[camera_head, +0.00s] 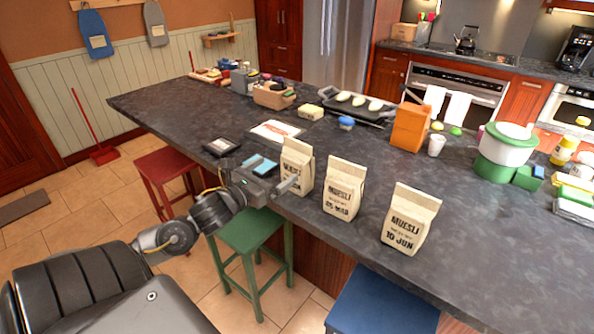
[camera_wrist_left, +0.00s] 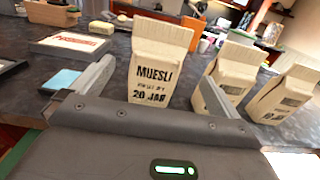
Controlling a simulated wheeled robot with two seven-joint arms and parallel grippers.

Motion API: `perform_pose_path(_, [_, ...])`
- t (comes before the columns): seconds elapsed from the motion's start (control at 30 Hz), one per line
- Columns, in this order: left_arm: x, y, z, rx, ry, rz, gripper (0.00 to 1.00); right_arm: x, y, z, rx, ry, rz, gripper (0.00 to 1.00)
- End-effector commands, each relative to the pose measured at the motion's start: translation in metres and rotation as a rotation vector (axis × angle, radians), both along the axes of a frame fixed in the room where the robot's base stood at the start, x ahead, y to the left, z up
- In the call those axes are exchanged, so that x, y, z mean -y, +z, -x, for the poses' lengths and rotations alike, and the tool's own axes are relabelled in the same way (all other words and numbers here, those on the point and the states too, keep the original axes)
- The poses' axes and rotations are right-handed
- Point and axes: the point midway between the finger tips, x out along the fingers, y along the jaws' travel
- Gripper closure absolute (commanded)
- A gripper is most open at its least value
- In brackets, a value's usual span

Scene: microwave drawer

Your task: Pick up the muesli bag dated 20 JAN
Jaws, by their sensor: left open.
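Three cream paper muesli bags stand upright in a row along the counter's front edge. The 20 JAN bag (camera_head: 300,155) is leftmost in the head view; my gripper partly covers its label there. In the left wrist view the 20 JAN bag (camera_wrist_left: 155,72) shows its date clearly, ahead of my fingers and roughly between them. My left gripper (camera_head: 287,184) is open and empty, close to this bag's front; contact cannot be told. The middle bag (camera_head: 343,190) seems to read 05 MAR, and the right bag (camera_head: 408,222) reads 10 JUN. My right gripper is out of view.
The dark counter (camera_head: 470,200) has an orange carton (camera_head: 409,127), a white cup (camera_head: 436,145) and a tray (camera_head: 350,104) farther back. A blue pad (camera_head: 262,164) and a black item (camera_head: 221,147) lie left of the bags. Stools stand below the front edge.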

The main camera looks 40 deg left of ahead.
Motion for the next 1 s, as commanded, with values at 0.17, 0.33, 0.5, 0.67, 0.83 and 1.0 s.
perform_pose_path(0.17, [-0.001, 0.003, -0.011, 0.004, 0.002, 0.001, 0.0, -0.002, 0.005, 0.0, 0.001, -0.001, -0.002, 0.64])
perform_pose_path(0.33, [-0.001, 0.004, -0.035, 0.003, 0.003, 0.002, 0.0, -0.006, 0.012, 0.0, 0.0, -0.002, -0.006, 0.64])
perform_pose_path(0.5, [-0.001, 0.002, -0.053, 0.001, 0.003, 0.003, 0.0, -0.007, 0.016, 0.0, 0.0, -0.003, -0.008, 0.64])
perform_pose_path(0.67, [-0.001, 0.0, -0.057, 0.0, 0.002, 0.003, 0.0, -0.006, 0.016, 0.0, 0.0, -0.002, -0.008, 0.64])
perform_pose_path(0.83, [-0.002, 0.005, -0.067, 0.0, 0.002, 0.005, 0.0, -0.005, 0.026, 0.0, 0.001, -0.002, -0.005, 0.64])
perform_pose_path(1.0, [-0.003, 0.006, -0.093, 0.001, 0.004, 0.005, 0.0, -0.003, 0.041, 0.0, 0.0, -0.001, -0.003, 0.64])
